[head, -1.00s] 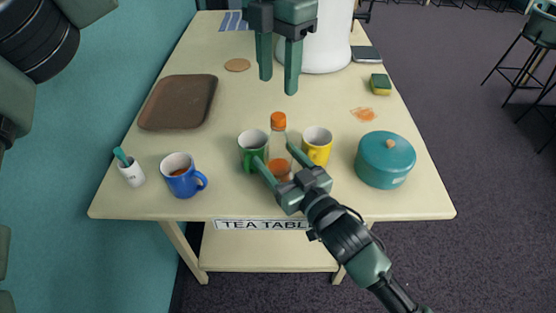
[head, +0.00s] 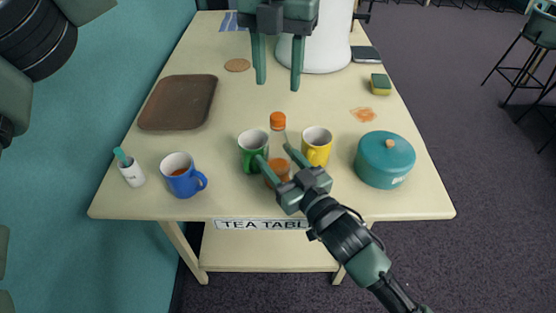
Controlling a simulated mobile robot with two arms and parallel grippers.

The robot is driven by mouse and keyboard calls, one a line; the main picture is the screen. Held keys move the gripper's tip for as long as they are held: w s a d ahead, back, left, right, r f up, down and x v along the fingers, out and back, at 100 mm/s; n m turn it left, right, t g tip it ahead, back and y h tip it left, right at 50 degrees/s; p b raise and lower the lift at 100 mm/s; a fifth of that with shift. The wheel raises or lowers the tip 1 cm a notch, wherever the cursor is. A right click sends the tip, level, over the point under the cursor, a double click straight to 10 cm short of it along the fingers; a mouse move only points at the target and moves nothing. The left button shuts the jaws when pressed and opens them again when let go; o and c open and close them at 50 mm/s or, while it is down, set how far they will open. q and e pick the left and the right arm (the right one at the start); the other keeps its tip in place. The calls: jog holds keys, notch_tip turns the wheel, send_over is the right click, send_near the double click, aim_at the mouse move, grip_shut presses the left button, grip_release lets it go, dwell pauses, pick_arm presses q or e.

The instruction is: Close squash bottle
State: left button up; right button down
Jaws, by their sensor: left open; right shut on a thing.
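The squash bottle (head: 277,142) stands upright on the table, clear with orange liquid low inside and an orange cap (head: 278,121) at its top. Whether the cap is tight on the neck is too small to tell. My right gripper (head: 275,162) reaches in from the lower right and is shut on the bottle's body, hiding part of it. My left gripper (head: 277,85) is open and empty, its two fingers pointing down above the table, farther back than the bottle and apart from the cap.
A green mug (head: 252,146) stands close left of the bottle and a yellow mug (head: 317,144) close right. A blue mug (head: 178,180), white cup (head: 131,174), brown tray (head: 160,103), teal pot (head: 384,163), sponge (head: 380,84) and orange spill (head: 363,114) are around. A white urn (head: 329,45) stands behind.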

aim_at(278, 116)
pick_arm(q)
jog(key=n, duration=0.8)
jog(key=shift+n, duration=0.4)
jog(key=n, duration=0.8)
jog(key=shift+n, duration=0.3)
pick_arm(e)
jog(key=shift+f, duration=0.1)
pick_arm(q)
jog(key=shift+f, duration=4)
